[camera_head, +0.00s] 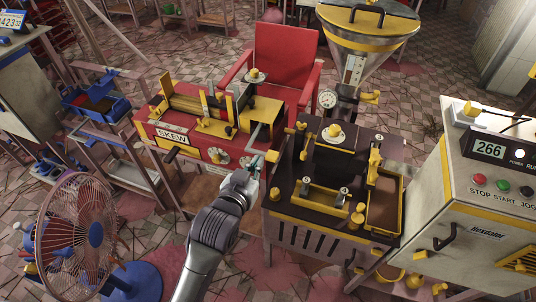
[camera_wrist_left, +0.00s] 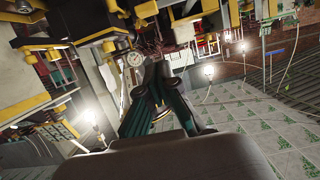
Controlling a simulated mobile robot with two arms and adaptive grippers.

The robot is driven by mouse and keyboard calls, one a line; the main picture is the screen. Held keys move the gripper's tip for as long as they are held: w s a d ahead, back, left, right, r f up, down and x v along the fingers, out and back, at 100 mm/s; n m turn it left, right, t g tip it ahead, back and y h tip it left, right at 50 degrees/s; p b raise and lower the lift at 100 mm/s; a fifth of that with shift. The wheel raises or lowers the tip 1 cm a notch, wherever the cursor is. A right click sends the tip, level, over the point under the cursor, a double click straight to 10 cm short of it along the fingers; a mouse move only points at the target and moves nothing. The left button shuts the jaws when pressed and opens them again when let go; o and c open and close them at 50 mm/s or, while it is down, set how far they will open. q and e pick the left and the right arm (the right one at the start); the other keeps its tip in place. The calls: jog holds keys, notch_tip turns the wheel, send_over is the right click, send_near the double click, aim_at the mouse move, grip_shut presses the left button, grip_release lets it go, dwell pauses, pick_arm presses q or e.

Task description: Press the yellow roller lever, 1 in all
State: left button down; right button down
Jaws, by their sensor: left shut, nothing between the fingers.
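My left gripper (camera_head: 257,162) is shut and empty, at the gap between the red machine marked SKEW (camera_head: 173,136) and the dark machine (camera_head: 281,224). A small yellow lever end (camera_head: 272,156) shows just beyond its fingertips, at the dark machine's left edge. I cannot tell whether they touch, or whether this is the roller lever. Other yellow knobs (camera_head: 302,126) stand along that machine's back left edge. In the left wrist view my closed dark green fingers (camera_wrist_left: 156,78) point toward a round gauge (camera_wrist_left: 134,59); no roller is clear there. My right gripper is out of view.
A red chair (camera_head: 287,55) and a steel hopper (camera_head: 365,45) stand behind the machines. A control cabinet (camera_head: 479,190) reading 266 is at the right. A fan (camera_head: 75,230) stands at the lower left. Open tiled floor lies between the fan and my left arm.

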pick_arm(q)
jog(key=w+d+f+p, duration=0.2)
jog(key=w+f, duration=0.4)
jog(key=w, duration=0.2)
jog(key=shift+w+d+f, duration=0.25)
jog(key=shift+d, duration=0.15)
jog(key=shift+f, duration=0.15)
